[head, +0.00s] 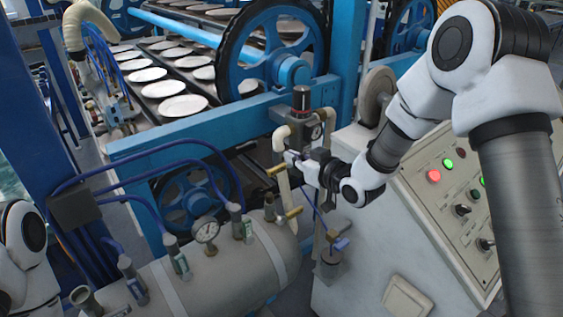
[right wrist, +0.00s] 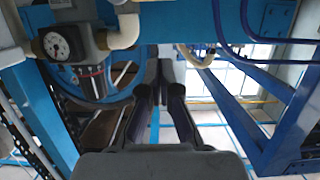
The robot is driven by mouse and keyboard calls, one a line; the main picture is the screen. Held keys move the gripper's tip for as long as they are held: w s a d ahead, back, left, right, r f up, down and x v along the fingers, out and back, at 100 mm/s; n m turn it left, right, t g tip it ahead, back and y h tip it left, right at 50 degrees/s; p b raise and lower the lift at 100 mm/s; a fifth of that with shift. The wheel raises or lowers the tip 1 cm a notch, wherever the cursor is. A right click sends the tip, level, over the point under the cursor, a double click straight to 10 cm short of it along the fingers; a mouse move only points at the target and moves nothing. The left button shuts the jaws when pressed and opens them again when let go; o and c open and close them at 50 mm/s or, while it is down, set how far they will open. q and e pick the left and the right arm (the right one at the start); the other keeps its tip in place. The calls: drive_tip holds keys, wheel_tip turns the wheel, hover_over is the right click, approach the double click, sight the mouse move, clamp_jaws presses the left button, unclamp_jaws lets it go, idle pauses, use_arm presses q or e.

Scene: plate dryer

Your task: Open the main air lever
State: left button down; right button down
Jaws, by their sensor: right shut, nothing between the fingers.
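A brass-yellow lever (head: 277,170) sits on the pale vertical pipe above the air tank, just left of my right gripper. A second brass-yellow handle (head: 291,213) is lower, at the tank's top; I cannot tell which is the main air lever. My right gripper (head: 292,158) is shut and empty beside the pipe, below the air regulator (head: 302,101). In the right wrist view its dark fingers (right wrist: 158,88) point ahead with nothing held; no lever is clear there. My left arm shows at the left edge, with its gripper out of view.
The grey tank (head: 225,262) carries a pressure gauge (head: 206,231) and blue hoses. A control panel (head: 445,200) stands right. The dryer's blue beam (head: 190,127) runs behind the pipe. The right wrist view shows a regulator gauge (right wrist: 55,45) and a pale elbow pipe (right wrist: 125,32) close by.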

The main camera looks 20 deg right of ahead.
drive_tip(key=p, duration=0.2)
hover_over(281, 166)
drive_tip(key=s, duration=0.2)
wheel_tip(281, 166, down, 2)
drive_tip(key=f, duration=0.3)
drive_tip(key=shift+a+f, duration=0.25)
drive_tip(key=shift+a, duration=0.05)
drive_tip(key=shift+s, duration=0.1)
